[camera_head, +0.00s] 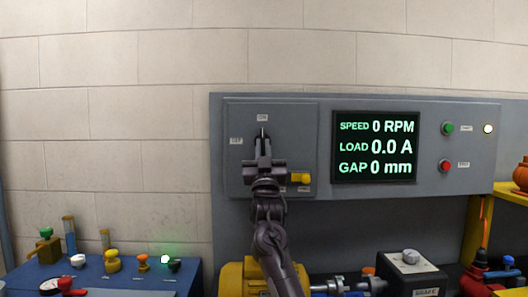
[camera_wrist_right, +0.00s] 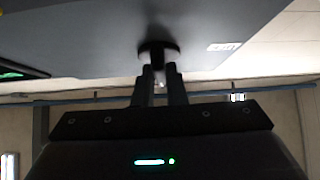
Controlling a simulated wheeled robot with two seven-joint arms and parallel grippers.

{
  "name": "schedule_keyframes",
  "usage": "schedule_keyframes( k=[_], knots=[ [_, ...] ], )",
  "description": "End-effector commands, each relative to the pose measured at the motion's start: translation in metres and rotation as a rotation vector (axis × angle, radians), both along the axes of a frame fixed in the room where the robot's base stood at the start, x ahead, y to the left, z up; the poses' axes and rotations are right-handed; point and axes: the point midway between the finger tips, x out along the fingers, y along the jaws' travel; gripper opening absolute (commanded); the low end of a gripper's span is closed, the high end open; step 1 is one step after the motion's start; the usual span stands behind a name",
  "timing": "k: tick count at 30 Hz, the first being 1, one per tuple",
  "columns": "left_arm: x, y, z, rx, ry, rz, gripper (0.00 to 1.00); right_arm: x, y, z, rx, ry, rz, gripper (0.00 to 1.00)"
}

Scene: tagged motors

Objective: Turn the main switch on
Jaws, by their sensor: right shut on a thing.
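The main switch sits on a grey plate (camera_head: 300,120) on the left of the control panel. Its dark knob (camera_wrist_right: 158,47) shows in the right wrist view, between and beyond my fingertips. My right gripper (camera_head: 262,147) is in front of the plate and covers most of the switch in the head view; it also shows in the wrist view (camera_wrist_right: 159,72), its fingers shut on the knob. A small label is above the switch and another to its left; their text is too small to read surely. My left gripper is not in view.
The display (camera_head: 376,147) reads 0 RPM, 0.0 A and 0 mm. A green button (camera_head: 447,128), a red button (camera_head: 445,166) and a lit white lamp (camera_head: 488,128) are at its right. A yellow piece (camera_head: 300,178) is beside my gripper. Benches with several parts stand below.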

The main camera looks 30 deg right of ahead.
Motion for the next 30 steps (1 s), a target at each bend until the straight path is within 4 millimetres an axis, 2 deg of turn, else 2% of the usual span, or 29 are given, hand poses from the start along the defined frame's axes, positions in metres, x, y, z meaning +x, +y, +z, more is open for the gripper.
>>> schedule_keyframes(
  k=[1,18,19,23,30],
  knots=[
    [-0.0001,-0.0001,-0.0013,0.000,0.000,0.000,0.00,0.0028,0.0013,-0.0056,0.013,0.003,0.003,0.00],
    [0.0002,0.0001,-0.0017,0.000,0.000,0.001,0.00,0.0027,0.0010,-0.0054,0.038,-0.014,0.001,0.00],
    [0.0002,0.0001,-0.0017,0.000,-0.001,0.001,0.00,0.0027,0.0010,-0.0054,0.038,-0.013,0.001,0.14],
    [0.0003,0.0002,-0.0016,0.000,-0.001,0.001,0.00,0.0021,0.0008,-0.0042,0.037,-0.015,0.001,0.31],
    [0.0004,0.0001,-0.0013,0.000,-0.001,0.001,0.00,0.0010,0.0005,-0.0018,0.037,-0.019,0.000,0.33]
  ],
)
